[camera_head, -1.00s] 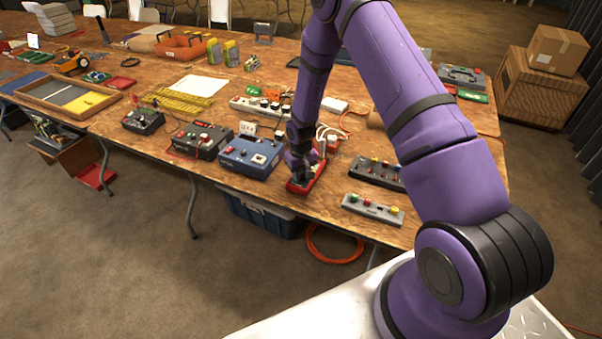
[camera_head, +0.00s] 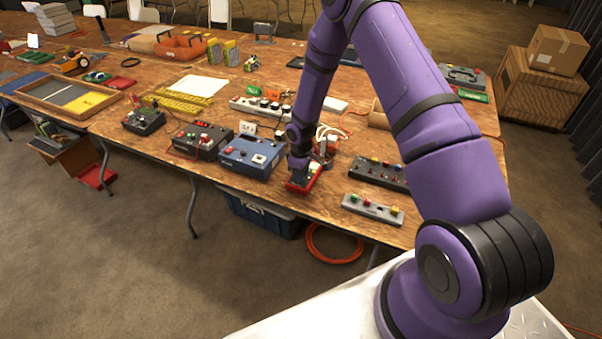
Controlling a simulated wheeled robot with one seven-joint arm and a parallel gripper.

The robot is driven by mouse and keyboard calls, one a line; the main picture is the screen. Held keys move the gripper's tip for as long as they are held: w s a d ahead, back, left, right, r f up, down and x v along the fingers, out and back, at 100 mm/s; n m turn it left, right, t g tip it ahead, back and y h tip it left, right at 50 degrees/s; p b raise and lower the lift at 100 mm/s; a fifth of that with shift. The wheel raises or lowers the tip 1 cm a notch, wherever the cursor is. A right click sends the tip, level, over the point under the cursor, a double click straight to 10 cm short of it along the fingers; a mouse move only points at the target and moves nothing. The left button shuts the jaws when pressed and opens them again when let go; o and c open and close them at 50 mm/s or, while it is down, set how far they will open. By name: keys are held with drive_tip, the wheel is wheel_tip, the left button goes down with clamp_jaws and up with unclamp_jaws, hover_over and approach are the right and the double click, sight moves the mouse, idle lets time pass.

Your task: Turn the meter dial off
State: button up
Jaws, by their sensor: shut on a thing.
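The red meter (camera_head: 301,186) lies on the wooden table near its front edge, right of the blue box. My gripper (camera_head: 298,168) reaches down over the meter from above and is shut on its dial. The dial itself is hidden behind the fingers and wrist, so its setting cannot be read. A part of the meter's face shows to the right of the fingers.
A blue box (camera_head: 251,157) and a dark box (camera_head: 202,139) stand to the left. A grey button strip (camera_head: 373,209) and a black box with coloured knobs (camera_head: 380,172) lie to the right. White plugs and cables crowd behind the meter.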

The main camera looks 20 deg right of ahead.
idle(0.4)
drive_tip(key=o, duration=0.9)
wheel_tip(320, 180, up, 11)
drive_tip(key=shift+f, duration=0.1)
idle(0.4)
